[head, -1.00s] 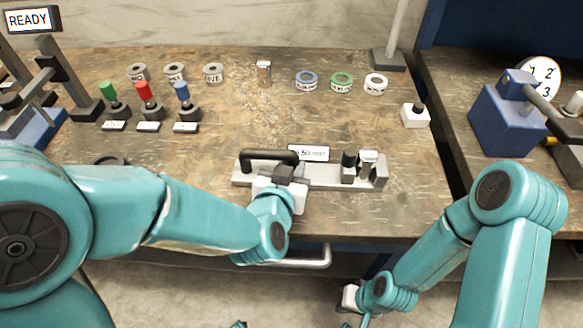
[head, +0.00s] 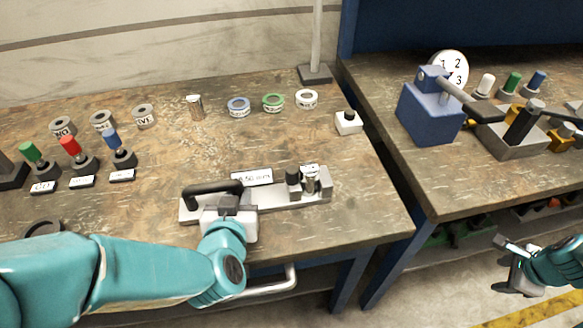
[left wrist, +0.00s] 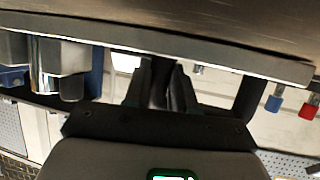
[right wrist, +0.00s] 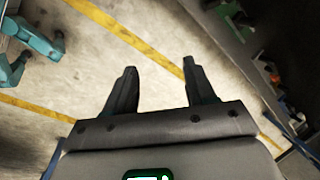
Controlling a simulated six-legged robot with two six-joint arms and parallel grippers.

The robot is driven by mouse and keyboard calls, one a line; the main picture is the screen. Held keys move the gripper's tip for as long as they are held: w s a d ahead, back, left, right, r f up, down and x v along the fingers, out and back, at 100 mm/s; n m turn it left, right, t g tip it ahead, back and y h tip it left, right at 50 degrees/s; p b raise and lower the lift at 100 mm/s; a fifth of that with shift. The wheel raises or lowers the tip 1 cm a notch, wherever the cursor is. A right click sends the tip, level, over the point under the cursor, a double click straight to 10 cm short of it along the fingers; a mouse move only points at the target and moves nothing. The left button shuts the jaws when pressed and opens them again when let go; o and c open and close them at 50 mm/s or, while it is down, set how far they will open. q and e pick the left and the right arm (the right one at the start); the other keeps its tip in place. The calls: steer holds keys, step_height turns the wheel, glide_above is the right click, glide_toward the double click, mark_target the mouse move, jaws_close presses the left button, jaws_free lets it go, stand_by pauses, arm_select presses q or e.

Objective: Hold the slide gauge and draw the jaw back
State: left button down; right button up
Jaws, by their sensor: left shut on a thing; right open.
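The slide gauge (head: 273,196) lies on the wooden bench in the head view, a light grey bar with a black arched handle (head: 208,187) at its left end. A dark knob (head: 292,181) and a shiny metal cylinder (head: 310,180) stand at its right part, around the jaw. A label reading a value in mm lies behind it. My left gripper (head: 228,205) is shut on the handle; its fingers (left wrist: 162,88) show dark in the left wrist view. My right gripper (head: 506,262) is open and empty, off the bench at the right; its spread fingers show over the floor (right wrist: 160,90).
Coloured-knob stands (head: 75,158) and several rings (head: 238,107) sit further back. A white block with a black button (head: 348,122) is to the right. A second bench holds a blue press (head: 430,112). A gap separates the benches. Bare wood lies right of the gauge.

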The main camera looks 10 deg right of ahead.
step_height(320, 180, up, 11)
steer(key=d+n+h, duration=0.1)
steer(key=d+n, duration=0.1)
steer(key=w+a+r+n+t+y, duration=0.2)
steer(key=w+a+r+n+t, duration=0.1)
steer(key=w+a+r+n, duration=1.35)
step_height(320, 180, up, 2)
steer(key=n+g, duration=0.6)
steer(key=n, duration=2.2)
glide_above(292, 169)
step_height(292, 169, down, 11)
steer(key=shift+f, duration=0.1)
